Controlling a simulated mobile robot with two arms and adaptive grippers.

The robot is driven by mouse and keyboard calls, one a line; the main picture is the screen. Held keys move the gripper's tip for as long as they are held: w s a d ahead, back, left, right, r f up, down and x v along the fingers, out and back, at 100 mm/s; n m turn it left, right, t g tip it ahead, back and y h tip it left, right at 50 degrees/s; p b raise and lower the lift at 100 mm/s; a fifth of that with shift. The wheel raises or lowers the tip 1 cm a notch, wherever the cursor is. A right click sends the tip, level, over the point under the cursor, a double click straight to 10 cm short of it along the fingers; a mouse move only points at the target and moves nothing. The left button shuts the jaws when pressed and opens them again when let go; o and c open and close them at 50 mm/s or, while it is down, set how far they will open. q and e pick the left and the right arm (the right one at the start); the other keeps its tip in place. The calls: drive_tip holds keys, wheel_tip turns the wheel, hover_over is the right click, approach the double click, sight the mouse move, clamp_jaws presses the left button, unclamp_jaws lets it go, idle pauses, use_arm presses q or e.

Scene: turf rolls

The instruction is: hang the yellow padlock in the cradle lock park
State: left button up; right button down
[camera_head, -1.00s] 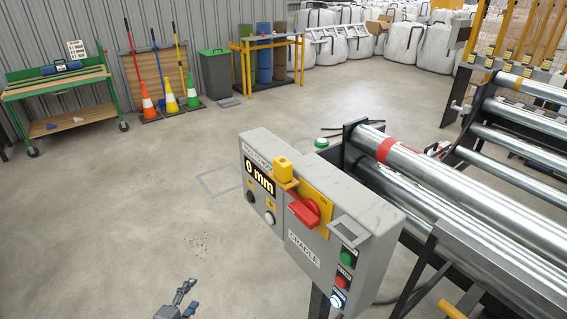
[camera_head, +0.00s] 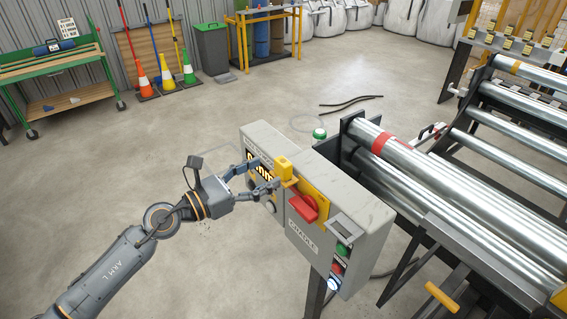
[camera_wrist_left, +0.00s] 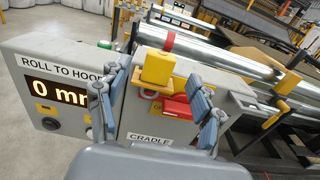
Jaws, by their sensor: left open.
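The yellow padlock (camera_head: 284,168) sits upright at the top of the yellow plate beside the red rotary handle (camera_head: 303,207), on the front of the grey cradle control box (camera_head: 352,207). In the left wrist view the padlock (camera_wrist_left: 157,67) appears between the two fingers, its body above the red handle (camera_wrist_left: 176,108). My left gripper (camera_head: 268,174) is open, just left of the padlock, and does not visibly grip it. A grey bracket (camera_head: 341,228) is on the box to the right of the handle; I cannot tell whether it is the lock park. My right gripper is out of view.
The "0 mm" display panel (camera_wrist_left: 58,92) is left of the padlock. Green button (camera_head: 342,249) and red button (camera_head: 337,267) are low on the box. Long steel rollers (camera_head: 440,185) stand behind it to the right.

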sight(278, 166)
use_arm(q)
drive_tip(key=p+x, duration=0.2)
drive_tip(key=x, duration=0.3)
drive_tip(key=shift+w+d, duration=0.15)
drive_tip(key=shift+d, duration=0.15)
drive_tip(key=shift+w+d+f, duration=0.1)
drive_tip(key=shift+w+d, duration=0.2)
drive_tip(key=shift+d, duration=0.1)
drive_tip(key=shift+a, duration=0.1)
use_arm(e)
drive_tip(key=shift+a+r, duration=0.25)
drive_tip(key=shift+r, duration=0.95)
